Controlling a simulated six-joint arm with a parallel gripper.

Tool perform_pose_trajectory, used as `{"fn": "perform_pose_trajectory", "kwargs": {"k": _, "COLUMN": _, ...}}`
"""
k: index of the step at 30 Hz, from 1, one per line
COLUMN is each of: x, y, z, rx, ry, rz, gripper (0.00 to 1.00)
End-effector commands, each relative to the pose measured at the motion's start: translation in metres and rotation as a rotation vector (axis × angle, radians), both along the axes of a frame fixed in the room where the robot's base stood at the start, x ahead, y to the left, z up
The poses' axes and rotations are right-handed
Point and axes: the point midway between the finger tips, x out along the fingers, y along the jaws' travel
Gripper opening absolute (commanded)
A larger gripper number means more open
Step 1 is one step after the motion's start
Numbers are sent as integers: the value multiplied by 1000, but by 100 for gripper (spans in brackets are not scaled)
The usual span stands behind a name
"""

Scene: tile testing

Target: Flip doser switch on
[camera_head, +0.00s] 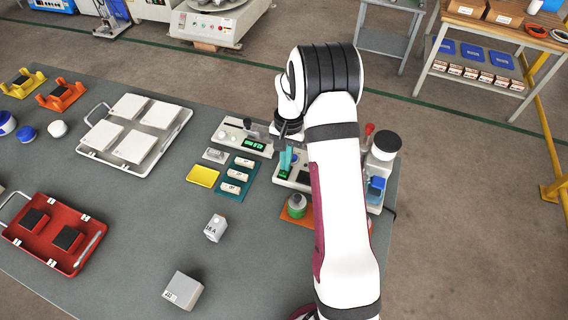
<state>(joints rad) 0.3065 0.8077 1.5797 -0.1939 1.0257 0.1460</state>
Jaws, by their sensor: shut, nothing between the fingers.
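My white arm reaches over the grey table from the lower right, and its wrist bends down at the back edge. My gripper (286,162), with what look like teal fingers, points down over a light device with a green display (283,175). It is shut and empty; I cannot tell whether it touches the device. A second device (243,138) with a green display stands just left.
Left of the devices lie a teal rack (237,180) with white pieces and a yellow tray (202,176). A white bottle (215,228) and a grey box (183,291) stand in front. A white case (174,138) and a red case (48,232) lie farther left.

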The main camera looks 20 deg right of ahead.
Motion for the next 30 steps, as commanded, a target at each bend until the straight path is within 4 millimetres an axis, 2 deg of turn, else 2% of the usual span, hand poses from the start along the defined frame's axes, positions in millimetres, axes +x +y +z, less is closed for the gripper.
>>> {"fn": "perform_pose_trajectory", "kwargs": {"k": 8, "x": 0, "y": 0, "z": 2, "rx": 1, "ry": 0, "rz": -2, "gripper": 0}}
{"fn": "perform_pose_trajectory", "kwargs": {"k": 11, "x": 2, "y": -1, "z": 10, "rx": 1, "ry": -1, "rz": -3, "gripper": 0}}
{"fn": "perform_pose_trajectory", "kwargs": {"k": 24, "x": 12, "y": -11, "z": 110, "rx": 0, "ry": -3, "rz": -2, "gripper": 0}}
{"fn": "perform_pose_trajectory", "kwargs": {"k": 30, "x": 14, "y": -14, "z": 135, "rx": 0, "ry": 0, "rz": -1, "gripper": 0}}
